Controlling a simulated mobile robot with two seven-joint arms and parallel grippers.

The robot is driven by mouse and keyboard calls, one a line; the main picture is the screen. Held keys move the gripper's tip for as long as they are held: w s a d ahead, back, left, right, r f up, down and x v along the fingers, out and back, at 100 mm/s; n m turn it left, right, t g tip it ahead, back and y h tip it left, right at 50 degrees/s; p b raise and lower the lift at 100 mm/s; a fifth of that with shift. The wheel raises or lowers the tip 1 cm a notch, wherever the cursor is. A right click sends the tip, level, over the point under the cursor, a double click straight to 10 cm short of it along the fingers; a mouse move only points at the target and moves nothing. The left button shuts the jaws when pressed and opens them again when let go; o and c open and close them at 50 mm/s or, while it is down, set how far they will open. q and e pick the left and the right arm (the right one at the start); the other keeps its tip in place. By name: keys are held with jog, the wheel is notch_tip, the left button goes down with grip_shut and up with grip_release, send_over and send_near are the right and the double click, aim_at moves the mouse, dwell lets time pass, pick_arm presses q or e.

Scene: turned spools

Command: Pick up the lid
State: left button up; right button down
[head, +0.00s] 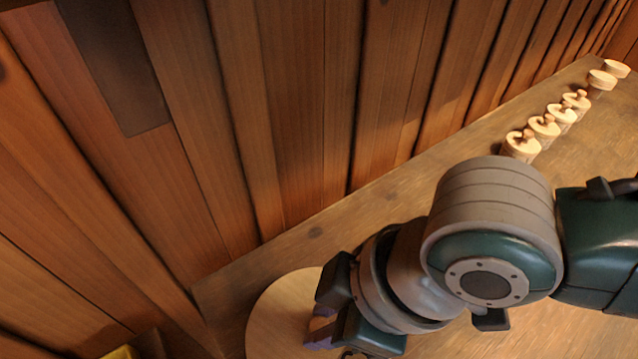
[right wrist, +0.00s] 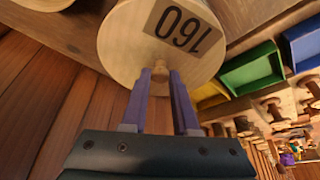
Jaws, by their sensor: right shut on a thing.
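The lid (right wrist: 125,45) is a round pale wooden disc with a small knob, and a dark-printed 160 label shows upside down by it in the right wrist view. My right gripper (right wrist: 160,85) has its two purple fingers shut on the lid's knob. In the head view, a pale round wooden disc (head: 270,320) shows at the bottom, beside my right gripper (head: 322,332), and is partly hidden by it. Whether the lid sits on something or is clear of it cannot be told. My left gripper is not in view.
Several small turned wooden pieces (head: 521,146) stand in a row along the wooden table's (head: 395,205) far edge, by a plank wall (head: 300,100). The right wrist view shows a green tray (right wrist: 250,68), a blue tray (right wrist: 303,45) and several spools (right wrist: 272,108) at right.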

jog(key=shift+r, duration=0.55)
notch_tip(320, 180, up, 2)
jog(key=shift+r, duration=0.1)
jog(key=s+d+r+p, duration=0.1)
jog(key=s+d, duration=0.1)
jog(key=d, duration=0.6)
jog(key=s+d+r+p, duration=0.1)
jog(key=s+d+r, duration=0.1)
jog(key=d, duration=0.7)
jog(key=shift+s+d, duration=0.15)
jog(key=shift+s, duration=0.2)
jog(key=shift+r, duration=0.15)
